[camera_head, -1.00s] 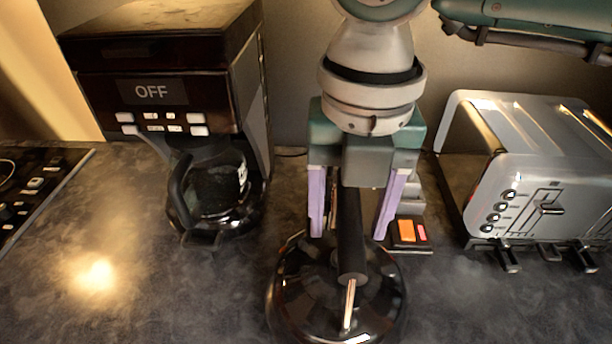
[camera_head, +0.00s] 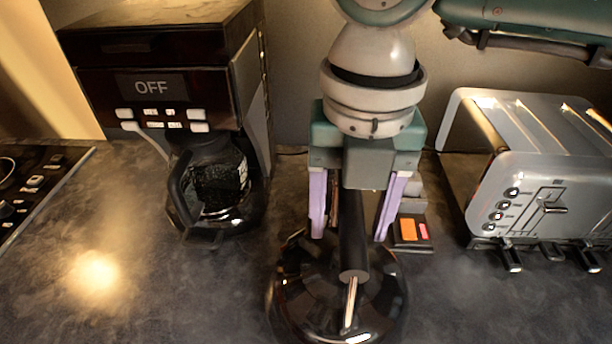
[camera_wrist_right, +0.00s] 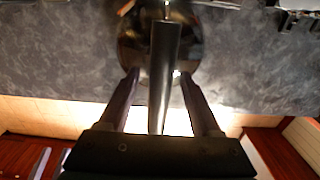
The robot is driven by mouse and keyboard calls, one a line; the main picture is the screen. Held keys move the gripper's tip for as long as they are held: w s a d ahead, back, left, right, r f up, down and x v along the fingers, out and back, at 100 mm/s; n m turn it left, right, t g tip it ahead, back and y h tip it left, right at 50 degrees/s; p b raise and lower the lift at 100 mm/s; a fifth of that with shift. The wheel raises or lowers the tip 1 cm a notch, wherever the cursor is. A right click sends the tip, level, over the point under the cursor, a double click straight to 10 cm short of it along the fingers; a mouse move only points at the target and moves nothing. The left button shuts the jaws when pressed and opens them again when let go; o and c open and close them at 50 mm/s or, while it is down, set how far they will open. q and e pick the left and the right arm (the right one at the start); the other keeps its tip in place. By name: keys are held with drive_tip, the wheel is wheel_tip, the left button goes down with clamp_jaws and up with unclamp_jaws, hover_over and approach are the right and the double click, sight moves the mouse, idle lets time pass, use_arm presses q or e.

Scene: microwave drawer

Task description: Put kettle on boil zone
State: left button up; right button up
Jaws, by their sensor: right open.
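The kettle (camera_head: 310,305) is dark and glossy and stands on the counter at the bottom middle of the head view, with a black bar handle (camera_head: 354,250) on top. My right gripper (camera_head: 350,232) is open, its two purple fingers on either side of the handle, apart from it. The right wrist view also shows the handle (camera_wrist_right: 164,75) between the two open fingers (camera_wrist_right: 160,85), with the kettle body (camera_wrist_right: 135,50) beyond. At the far left is the edge of a dark panel with knobs (camera_head: 35,185), perhaps the stove. My left gripper is not in view.
A coffee maker (camera_head: 165,50) reading OFF stands to the left, its glass carafe (camera_head: 215,185) in it. A silver toaster (camera_head: 540,160) stands to the right. A small dark base with an orange button (camera_head: 408,229) sits behind the kettle. Counter between carafe and kettle is clear.

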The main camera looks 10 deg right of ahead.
clamp_jaws()
idle(0.3)
idle(0.8)
drive_tip(key=shift+r, duration=0.15)
